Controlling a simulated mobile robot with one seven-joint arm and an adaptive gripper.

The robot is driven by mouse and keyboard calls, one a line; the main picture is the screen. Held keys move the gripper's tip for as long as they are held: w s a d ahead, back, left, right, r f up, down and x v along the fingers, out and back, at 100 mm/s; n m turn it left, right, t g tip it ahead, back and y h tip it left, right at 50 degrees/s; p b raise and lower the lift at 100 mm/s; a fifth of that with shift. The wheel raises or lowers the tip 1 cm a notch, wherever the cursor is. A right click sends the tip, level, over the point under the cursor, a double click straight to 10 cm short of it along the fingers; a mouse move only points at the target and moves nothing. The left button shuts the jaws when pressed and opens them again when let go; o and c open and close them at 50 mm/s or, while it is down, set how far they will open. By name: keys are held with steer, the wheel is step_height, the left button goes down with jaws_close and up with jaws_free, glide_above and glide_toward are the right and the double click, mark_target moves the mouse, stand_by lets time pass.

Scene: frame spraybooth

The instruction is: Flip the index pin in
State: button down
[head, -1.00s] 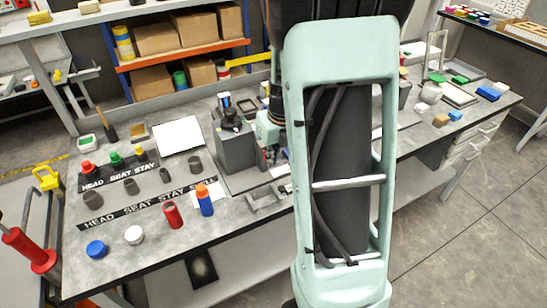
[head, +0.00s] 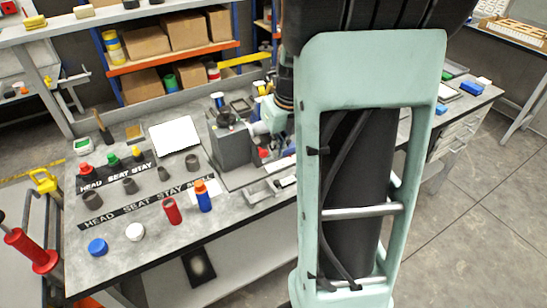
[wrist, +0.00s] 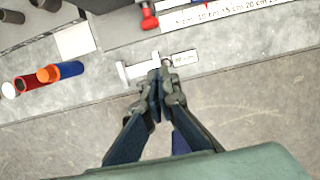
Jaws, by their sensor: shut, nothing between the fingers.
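My gripper (wrist: 165,84) is shut and empty in the wrist view, its fingertips over the front strip of the bench. A red-knobbed pin or lever (wrist: 148,18) stands farther up, at the fixture's edge, apart from the fingers. I cannot tell for sure whether it is the index pin. In the head view the dark grey fixture block (head: 232,147) stands on the bench; my arm hides much of its right side.
A ruler strip (wrist: 215,14) runs along the fixture edge.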

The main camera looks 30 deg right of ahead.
steer(key=shift+v, duration=1.8)
